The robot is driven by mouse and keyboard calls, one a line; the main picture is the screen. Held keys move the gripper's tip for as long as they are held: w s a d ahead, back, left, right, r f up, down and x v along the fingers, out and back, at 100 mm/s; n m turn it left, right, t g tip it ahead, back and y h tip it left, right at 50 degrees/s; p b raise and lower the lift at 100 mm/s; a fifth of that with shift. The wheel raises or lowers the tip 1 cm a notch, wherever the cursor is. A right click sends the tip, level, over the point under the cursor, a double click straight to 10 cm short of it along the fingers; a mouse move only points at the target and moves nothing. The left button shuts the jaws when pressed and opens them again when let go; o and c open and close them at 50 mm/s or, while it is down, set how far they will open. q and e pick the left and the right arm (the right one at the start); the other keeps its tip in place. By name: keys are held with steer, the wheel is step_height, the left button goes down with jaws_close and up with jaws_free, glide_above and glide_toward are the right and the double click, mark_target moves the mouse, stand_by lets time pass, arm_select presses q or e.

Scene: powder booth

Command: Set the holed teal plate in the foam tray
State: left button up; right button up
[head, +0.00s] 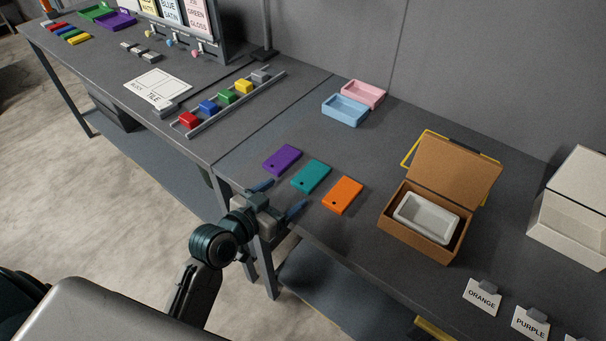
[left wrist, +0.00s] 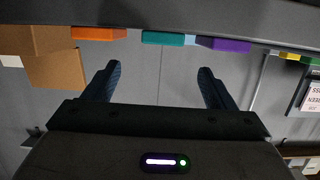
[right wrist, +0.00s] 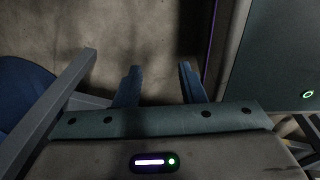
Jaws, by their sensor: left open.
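The teal plate (head: 313,175) lies flat near the table's front edge, between a purple plate (head: 282,159) and an orange plate (head: 343,195). A small dark hole shows in it. The white foam tray (head: 424,215) sits inside an open brown box (head: 393,226) to the right and looks empty. My left gripper (head: 280,197) is open and empty, in front of the table edge, apart from the teal plate. In the left wrist view the teal plate (left wrist: 168,39) shows beyond the fingertips. My right gripper (right wrist: 160,69) is open and empty over the floor.
The box lid stands raised at the back. Pink (head: 364,94) and blue (head: 346,110) bins stand behind the plates. Labels (head: 482,297) stand at front right, a pale container (head: 575,215) at far right. A rail with coloured blocks (head: 227,97) is on the left.

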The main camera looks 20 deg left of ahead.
mark_target(310, 175)
arm_select(q)
steer(key=r+p, duration=0.1)
steer(key=p, duration=0.1)
steer(key=r+g+p, duration=0.1)
steer(key=p, duration=0.1)
steer(key=w+r+g+p, duration=0.1)
steer(key=r+p, duration=0.1)
steer(key=p, duration=0.1)
steer(key=shift+a+y, duration=0.2)
steer(key=shift+y, duration=0.2)
steer(key=shift+g+p, duration=0.3)
steer(key=shift+p, duration=0.05)
steer(key=shift+w+f, duration=0.1)
steer(key=shift+f, duration=0.1)
steer(key=p+x, duration=0.1)
steer(key=x, duration=0.4)
steer(key=shift+w+f, duration=0.1)
steer(key=shift+f, duration=0.15)
steer(key=shift+w+d+f+p, duration=0.2)
steer(key=shift+w+p, duration=0.15)
steer(key=shift+p, duration=0.25)
steer(key=p+x, duration=0.2)
steer(key=x, duration=0.1)
steer(key=shift+w+d+f, duration=0.15)
steer(key=shift+d+f, duration=0.1)
steer(key=shift+f, duration=0.1)
steer(key=shift+w+d+f, duration=0.1)
steer(key=shift+w+f, duration=0.15)
steer(key=shift+w, duration=0.05)
steer(key=shift+s, duration=0.1)
